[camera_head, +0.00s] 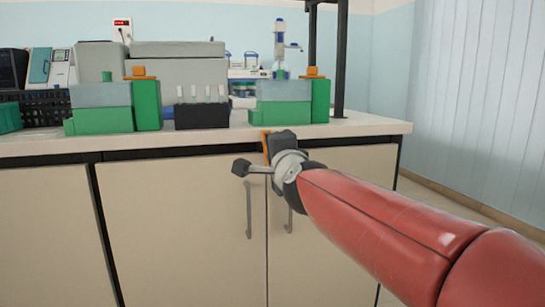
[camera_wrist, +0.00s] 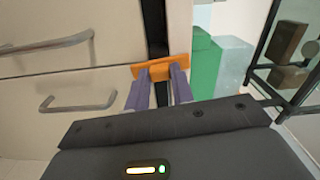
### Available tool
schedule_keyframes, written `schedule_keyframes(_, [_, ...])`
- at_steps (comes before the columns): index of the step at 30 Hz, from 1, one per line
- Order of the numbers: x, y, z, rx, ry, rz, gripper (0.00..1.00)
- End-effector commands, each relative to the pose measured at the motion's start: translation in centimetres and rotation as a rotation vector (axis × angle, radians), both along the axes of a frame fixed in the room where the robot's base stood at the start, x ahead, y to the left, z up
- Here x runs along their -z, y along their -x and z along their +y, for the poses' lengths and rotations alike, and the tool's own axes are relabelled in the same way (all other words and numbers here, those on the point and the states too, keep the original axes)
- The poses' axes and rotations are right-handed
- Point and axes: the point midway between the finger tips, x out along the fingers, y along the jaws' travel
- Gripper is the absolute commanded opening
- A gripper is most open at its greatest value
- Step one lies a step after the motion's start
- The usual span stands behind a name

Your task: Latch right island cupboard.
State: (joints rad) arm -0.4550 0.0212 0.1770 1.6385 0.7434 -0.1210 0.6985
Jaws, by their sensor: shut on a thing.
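The island cupboard has two cream doors that look closed, a left door (camera_head: 170,220) and a right door (camera_head: 335,215), each with a grey bar handle. An orange latch piece (camera_head: 266,147) sits at the top of the seam between them, just under the worktop. My gripper (camera_head: 268,150) is at this latch. In the wrist view, the purple-grey fingers of my gripper (camera_wrist: 160,84) are shut on the orange latch (camera_wrist: 162,71), which lies by the dark gap under the worktop. My wrist hides part of the latch in the head view.
The worktop (camera_head: 375,127) above holds green-and-grey boxes (camera_head: 280,103), a dark rack (camera_head: 201,115) and lab devices. A black post (camera_head: 341,60) stands near its right end. Two door handles (camera_wrist: 80,104) show in the wrist view. The floor right of the island looks clear.

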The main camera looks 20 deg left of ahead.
Motion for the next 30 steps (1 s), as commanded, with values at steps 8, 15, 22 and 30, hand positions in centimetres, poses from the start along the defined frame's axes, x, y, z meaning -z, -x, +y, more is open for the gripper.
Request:
schedule_keyframes(8, [0.16,-0.02,0.01,-0.001,-0.094,0.06,0.01])
schedule_keyframes(15, [0.15,-0.04,0.0,0.0,-0.12,0.077,0.01])
schedule_keyframes(22, [0.15,-0.04,0.0,0.0,-0.123,0.079,0.01])
schedule_keyframes(30, [0.13,-0.04,-0.01,0.0,-0.123,0.077,0.42])
